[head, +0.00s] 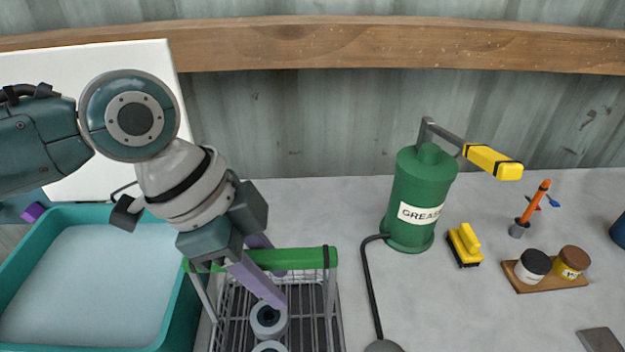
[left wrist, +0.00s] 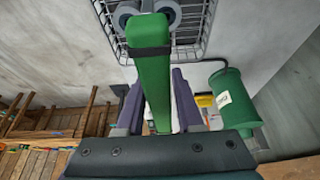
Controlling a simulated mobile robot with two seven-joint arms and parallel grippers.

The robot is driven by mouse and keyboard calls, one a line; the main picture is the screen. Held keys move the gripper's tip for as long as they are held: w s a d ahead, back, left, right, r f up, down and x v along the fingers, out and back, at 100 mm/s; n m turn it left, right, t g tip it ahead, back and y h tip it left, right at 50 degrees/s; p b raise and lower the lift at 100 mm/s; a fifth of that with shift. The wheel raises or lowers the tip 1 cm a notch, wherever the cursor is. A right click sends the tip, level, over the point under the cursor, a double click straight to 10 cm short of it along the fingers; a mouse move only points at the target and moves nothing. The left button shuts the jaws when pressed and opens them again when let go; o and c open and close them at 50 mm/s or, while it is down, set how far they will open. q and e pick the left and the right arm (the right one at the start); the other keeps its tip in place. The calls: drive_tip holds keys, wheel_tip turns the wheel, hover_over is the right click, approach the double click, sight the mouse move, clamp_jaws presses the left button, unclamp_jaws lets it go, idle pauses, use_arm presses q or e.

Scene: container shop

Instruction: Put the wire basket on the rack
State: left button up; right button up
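The wire basket (head: 333,318) is at the bottom of the head view, cut off by the frame edge. It has a green bar handle (head: 312,258) and holds grey ring-shaped parts (head: 268,320). The left wrist view shows its wire mesh (left wrist: 197,45) and its handle (left wrist: 150,75) end-on. My left gripper (head: 272,288) points down over the basket, its two purple fingers on either side of the handle, seemingly closed on it. I cannot tell whether the basket touches the bench. My right gripper is not in view. I cannot make out a rack for certain.
A teal tub (head: 180,312) stands left of the basket. A green grease canister (head: 418,195) with a black hose stands to the right. Farther right are a yellow brush (head: 465,243) and two jars on a wooden board (head: 540,286). Grey bench (head: 330,205) is clear behind the basket.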

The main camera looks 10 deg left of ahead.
use_arm(q)
drive_tip(key=shift+o, duration=1.2)
drive_tip(key=shift+r, duration=0.15)
drive_tip(key=v, duration=1.1)
drive_tip(key=shift+a+r+p, duration=0.15)
drive_tip(key=shift+p, duration=0.25)
drive_tip(key=shift+s+r, duration=0.15)
drive_tip(key=s+d+f+n+t, duration=0.1)
drive_tip(key=s+d+f+n, duration=0.3)
drive_tip(key=s+d+f, duration=0.15)
drive_tip(key=s+a+f+n+t+y, duration=0.1)
drive_tip(key=s+a+n+y, duration=0.3)
drive_tip(key=s+a+n, duration=0.5)
drive_tip(key=shift+f, duration=0.15)
drive_tip(key=shift+a, duration=0.1)
